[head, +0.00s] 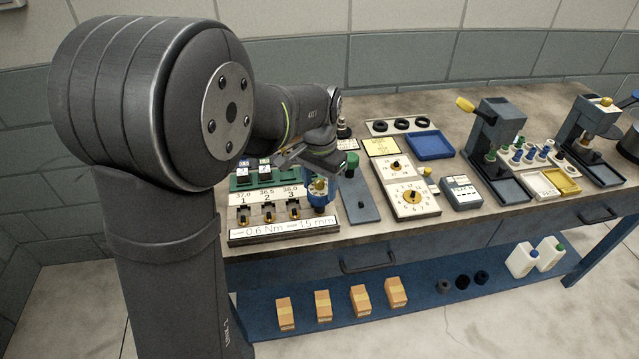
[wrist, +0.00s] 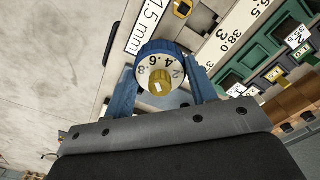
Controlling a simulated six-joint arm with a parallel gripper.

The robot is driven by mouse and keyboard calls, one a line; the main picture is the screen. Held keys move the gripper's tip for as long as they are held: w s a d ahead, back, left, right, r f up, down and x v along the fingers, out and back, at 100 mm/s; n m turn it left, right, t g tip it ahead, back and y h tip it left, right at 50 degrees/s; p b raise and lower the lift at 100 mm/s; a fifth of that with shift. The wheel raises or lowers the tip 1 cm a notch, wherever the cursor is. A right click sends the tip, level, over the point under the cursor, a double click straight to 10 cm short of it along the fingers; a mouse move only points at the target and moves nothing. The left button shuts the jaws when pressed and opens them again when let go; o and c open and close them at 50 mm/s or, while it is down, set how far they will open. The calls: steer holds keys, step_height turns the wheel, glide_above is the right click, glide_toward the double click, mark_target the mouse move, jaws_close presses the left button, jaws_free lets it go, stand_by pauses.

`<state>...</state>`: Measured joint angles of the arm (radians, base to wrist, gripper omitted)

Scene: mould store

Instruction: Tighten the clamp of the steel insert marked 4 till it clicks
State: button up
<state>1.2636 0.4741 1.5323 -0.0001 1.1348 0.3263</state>
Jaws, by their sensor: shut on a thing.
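My gripper (head: 322,183) hangs over the right end of the clamp fixture (head: 240,235). In the wrist view its two blue fingers (wrist: 163,92) are shut around a round tool (wrist: 149,68) with a blue ribbed rim, a white numbered dial and a brass centre. The fixture shows places marked 1, 2 and 3, each with a dark and brass clamp, such as the clamp at 3 (head: 294,209). The steel insert marked 4 and its clamp cannot be made out; the gripper and tool cover that end. Contact between tool and clamp is hidden.
The fixture's front plate (head: 285,228) reads 0.6 Nm and a millimetre value. A green rack (head: 240,182) stands behind it. Right of the gripper are a blue-grey plate (head: 361,205), a white dial board (head: 405,199) and a small grey box (head: 461,194).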

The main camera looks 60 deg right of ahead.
stand_by(0.3)
steer(key=shift+m, duration=1)
steer(key=shift+m, duration=0.8)
steer(key=shift+m, duration=0.6)
steer(key=shift+n, duration=0.7)
steer(key=shift+r, duration=0.1)
